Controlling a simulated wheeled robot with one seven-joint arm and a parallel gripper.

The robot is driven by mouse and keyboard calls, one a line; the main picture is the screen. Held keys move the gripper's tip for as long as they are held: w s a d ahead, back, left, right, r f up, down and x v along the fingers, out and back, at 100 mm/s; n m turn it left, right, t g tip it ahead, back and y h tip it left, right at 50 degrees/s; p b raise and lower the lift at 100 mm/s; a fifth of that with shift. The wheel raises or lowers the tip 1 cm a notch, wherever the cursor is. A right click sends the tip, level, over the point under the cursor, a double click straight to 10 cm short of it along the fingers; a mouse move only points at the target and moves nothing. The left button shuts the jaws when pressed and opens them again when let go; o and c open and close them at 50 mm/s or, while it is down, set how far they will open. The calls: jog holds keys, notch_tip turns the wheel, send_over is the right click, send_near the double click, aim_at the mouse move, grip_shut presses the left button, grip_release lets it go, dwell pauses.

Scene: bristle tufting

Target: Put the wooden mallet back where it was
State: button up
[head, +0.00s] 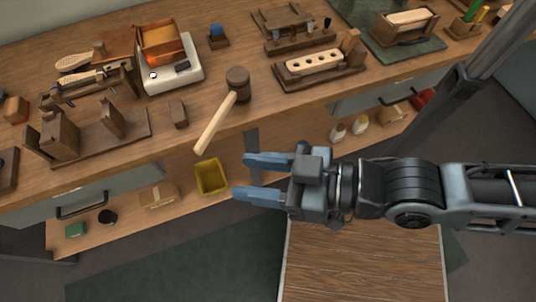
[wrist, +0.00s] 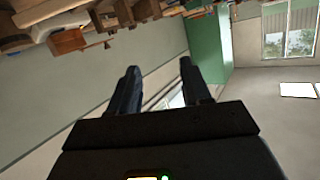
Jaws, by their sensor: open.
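The wooden mallet (head: 222,110) lies near the front edge of the workbench in the head view. Its dark head (head: 238,80) rests toward the back, and its pale handle points forward and left, with its end at or over the bench's front edge. My gripper (head: 240,177) is open and empty, with its two blue-grey fingers pointing left. It appears in front of the bench, apart from the mallet. In the wrist view the two dark fingers (wrist: 158,75) stand apart with nothing between them. I cannot make out the mallet in the wrist view.
The workbench (head: 215,60) holds a white scale (head: 183,75) with an orange-brown box, a small wooden block (head: 178,113), and a holed brush block (head: 315,62) in a fixture. A lower shelf carries a yellow bin (head: 211,177). A wooden surface (head: 362,265) lies below my arm.

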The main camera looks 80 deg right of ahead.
jog(key=s, duration=0.1)
jog(key=s+d+n, duration=0.1)
jog(key=s, duration=0.1)
jog(key=s+d+r+n, duration=0.1)
jog(key=shift+s+d+y, duration=0.25)
jog(key=shift+s+y, duration=0.1)
jog(key=shift+y, duration=0.05)
jog(key=shift+c, duration=0.2)
dwell(0.8)
